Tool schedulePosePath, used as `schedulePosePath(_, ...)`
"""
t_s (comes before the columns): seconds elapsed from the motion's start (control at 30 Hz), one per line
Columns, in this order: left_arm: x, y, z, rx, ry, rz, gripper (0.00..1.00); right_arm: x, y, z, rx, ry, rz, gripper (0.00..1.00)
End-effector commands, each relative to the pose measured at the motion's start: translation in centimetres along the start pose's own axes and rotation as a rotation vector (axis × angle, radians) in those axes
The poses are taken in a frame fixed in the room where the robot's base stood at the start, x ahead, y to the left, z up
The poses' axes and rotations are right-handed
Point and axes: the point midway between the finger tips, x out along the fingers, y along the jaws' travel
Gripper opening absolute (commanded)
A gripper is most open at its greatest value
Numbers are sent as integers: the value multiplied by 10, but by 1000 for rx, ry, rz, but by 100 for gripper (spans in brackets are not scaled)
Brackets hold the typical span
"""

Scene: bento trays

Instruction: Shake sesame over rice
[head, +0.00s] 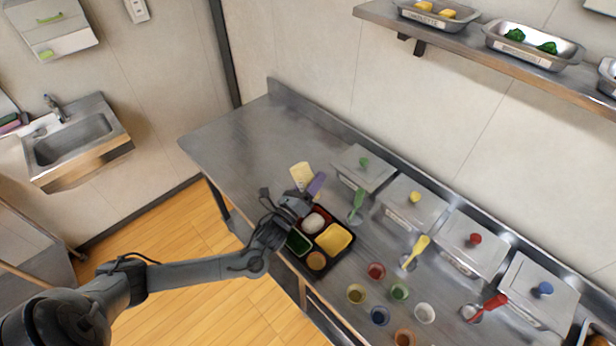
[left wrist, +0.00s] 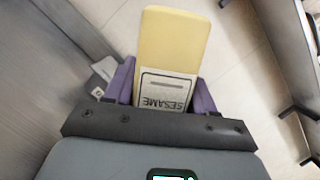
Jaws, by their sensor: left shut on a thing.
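My left gripper (head: 308,188) is shut on a pale yellow sesame shaker (head: 301,175). In the left wrist view the shaker (left wrist: 175,40) sits between the purple fingers, its SESAME label appearing upside down. The black and red bento tray (head: 327,215) lies on the steel counter just below the gripper in the head view. White rice (head: 313,223) is in its upper-left compartment, close to the gripper. I cannot tell the exact height of the shaker or whether any sesame is on the rice. My right gripper is not in view.
Other compartments hold yellow (head: 334,238), green (head: 298,242) and brown-orange (head: 317,261) food. Several lidded steel bins line the wall side, with green (head: 357,203), yellow (head: 415,250) and red (head: 488,306) handled utensils before them. Several small cups stand right of the tray. The counter's far left (head: 240,140) is clear.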

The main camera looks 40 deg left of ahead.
Motion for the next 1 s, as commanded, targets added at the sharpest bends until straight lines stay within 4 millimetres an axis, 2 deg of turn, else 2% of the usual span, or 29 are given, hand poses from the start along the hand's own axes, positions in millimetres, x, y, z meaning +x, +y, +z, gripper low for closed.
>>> schedulePosePath(0.1, -2, 1, -8, 147, -1, -46, 49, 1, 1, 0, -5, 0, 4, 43)
schedulePosePath(0.5, -8, 16, -26, 131, -1, -41, 49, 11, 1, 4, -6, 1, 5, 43)
schedulePosePath(1.0, -9, 19, -29, 130, -1, -40, 49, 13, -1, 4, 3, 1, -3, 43)
